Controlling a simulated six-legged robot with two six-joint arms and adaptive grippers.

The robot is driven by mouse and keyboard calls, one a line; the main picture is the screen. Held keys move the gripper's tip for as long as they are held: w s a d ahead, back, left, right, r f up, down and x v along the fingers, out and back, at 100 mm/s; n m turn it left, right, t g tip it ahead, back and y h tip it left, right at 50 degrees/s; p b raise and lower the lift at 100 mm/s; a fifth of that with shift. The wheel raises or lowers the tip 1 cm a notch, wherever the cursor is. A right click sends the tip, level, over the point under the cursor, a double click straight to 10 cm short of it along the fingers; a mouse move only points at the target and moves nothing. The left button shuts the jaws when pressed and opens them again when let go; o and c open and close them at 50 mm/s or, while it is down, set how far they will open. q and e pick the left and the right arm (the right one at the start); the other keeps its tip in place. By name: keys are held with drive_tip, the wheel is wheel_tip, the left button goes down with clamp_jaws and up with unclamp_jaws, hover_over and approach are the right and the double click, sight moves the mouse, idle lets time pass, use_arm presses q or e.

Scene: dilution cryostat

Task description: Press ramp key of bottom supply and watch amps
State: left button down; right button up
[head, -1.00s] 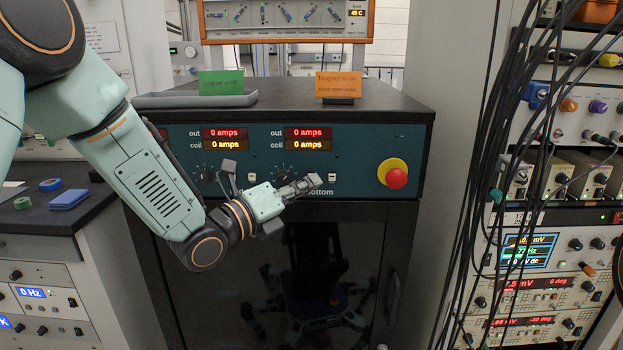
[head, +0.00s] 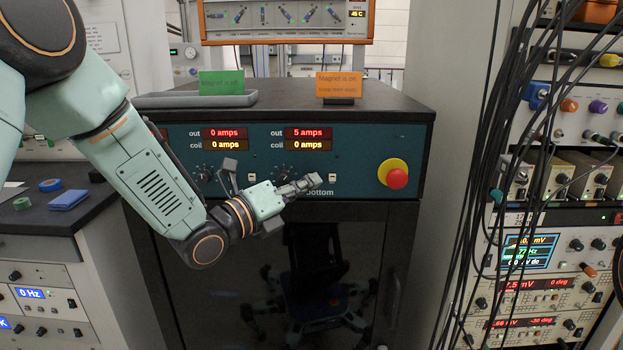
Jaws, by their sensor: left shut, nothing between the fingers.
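The left supply's displays (head: 225,133) both read 0 amps. A small white key (head: 332,178) sits on the panel just right of my left fingertips. My left gripper (head: 312,183) is shut and empty, in front of the bottom supply at that key; I cannot tell whether it touches. My right gripper is not in view.
A red knob on a yellow disc (head: 397,178) is right of the keys. A green "Magnet is off" card (head: 221,83) and an orange "Magnet is on" card (head: 339,85) stand on the cabinet top. Black cables (head: 500,150) hang at the right.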

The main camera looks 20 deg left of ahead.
use_arm(q)
drive_tip(key=shift+s+d, duration=0.15)
drive_tip(key=shift+s, duration=0.65)
drive_tip(key=shift+s+d+b, duration=0.15)
drive_tip(key=shift+s+d, duration=0.1)
drive_tip(key=shift+s, duration=0.55)
drive_tip(key=shift+s+d+b, duration=0.15)
drive_tip(key=shift+s+d, duration=0.05)
drive_tip(key=shift+s, duration=0.6)
drive_tip(key=shift+s+d+b, duration=0.15)
drive_tip(key=shift+s+d, duration=0.1)
drive_tip(key=shift+s, duration=0.55)
